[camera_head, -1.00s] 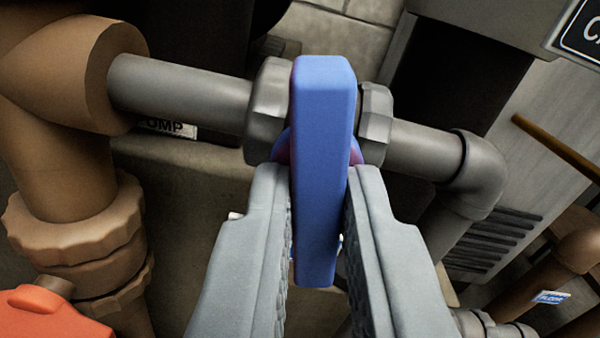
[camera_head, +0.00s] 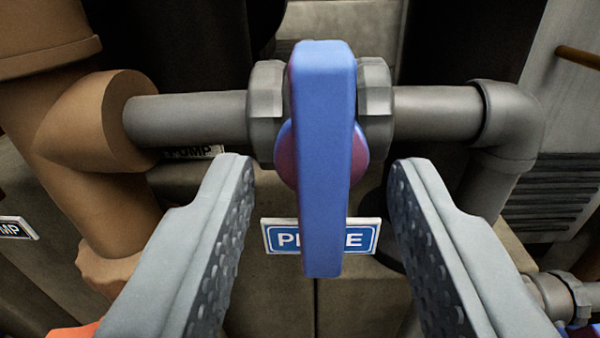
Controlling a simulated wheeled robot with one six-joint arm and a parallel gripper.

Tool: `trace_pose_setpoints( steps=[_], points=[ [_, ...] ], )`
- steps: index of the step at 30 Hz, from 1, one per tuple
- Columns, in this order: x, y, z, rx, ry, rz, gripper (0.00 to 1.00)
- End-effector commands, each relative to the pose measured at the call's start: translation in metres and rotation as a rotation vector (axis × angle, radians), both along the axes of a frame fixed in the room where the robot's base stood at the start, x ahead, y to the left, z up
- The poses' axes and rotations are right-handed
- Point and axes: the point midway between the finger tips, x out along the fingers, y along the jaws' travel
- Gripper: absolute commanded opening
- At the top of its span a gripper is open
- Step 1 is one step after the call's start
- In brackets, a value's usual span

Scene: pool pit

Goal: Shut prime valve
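The prime valve's blue lever handle (camera_head: 325,160) is in the middle of the camera view, pointing toward me and down the picture, across its grey pipe (camera_head: 437,114). Its round reddish-purple hub (camera_head: 287,158) shows behind the handle. A blue label (camera_head: 363,239) behind the lever reads "PRIME", its middle letters covered by the lever. My gripper (camera_head: 322,172) is open, one finger on each side of the handle, with a clear gap on both sides.
A brown pipe elbow (camera_head: 100,122) is at left and a grey elbow (camera_head: 512,125) at right. Something orange (camera_head: 72,330) shows at lower left. A vented panel (camera_head: 548,195) stands at right.

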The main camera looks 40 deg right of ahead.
Motion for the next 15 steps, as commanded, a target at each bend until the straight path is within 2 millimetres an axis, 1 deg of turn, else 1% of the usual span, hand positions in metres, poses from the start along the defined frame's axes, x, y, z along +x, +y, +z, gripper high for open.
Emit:
trace_pose_setpoints(
  steps=[6, 15],
  points=[
    [-0.003, 0.003, 0.0, 0.0, 0.0, 0.001, 0.4],
    [-0.026, 0.027, 0.0, 0.0, 0.0, 0.001, 0.4]
  ],
)
